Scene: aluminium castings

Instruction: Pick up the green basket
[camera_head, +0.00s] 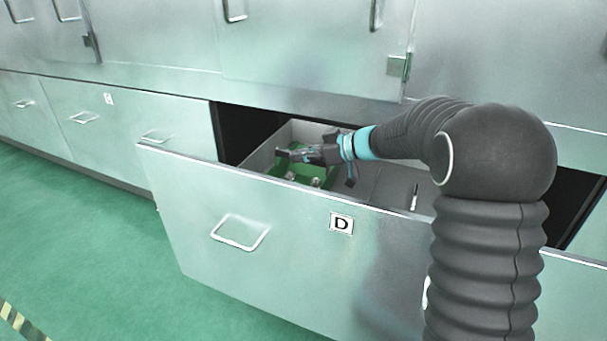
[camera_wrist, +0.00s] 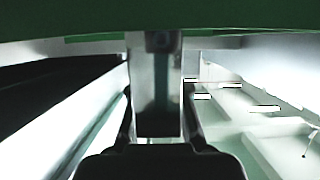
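The green basket (camera_head: 318,172) sits inside the open drawer marked D in the head view, with small light-coloured items in it. My gripper (camera_head: 284,153) reaches in from the right and lies over the basket, hiding part of it. Whether it touches the basket is not clear. In the wrist view a broad green band, likely the basket (camera_wrist: 160,20), crosses the top edge, just beyond the dark parts of my gripper (camera_wrist: 158,135).
The drawer front (camera_head: 290,265) stands pulled out below my arm. Its grey inside (camera_head: 370,185) continues right of the basket, with a small upright white item (camera_head: 414,197). Closed cabinet doors (camera_head: 305,50) rise behind.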

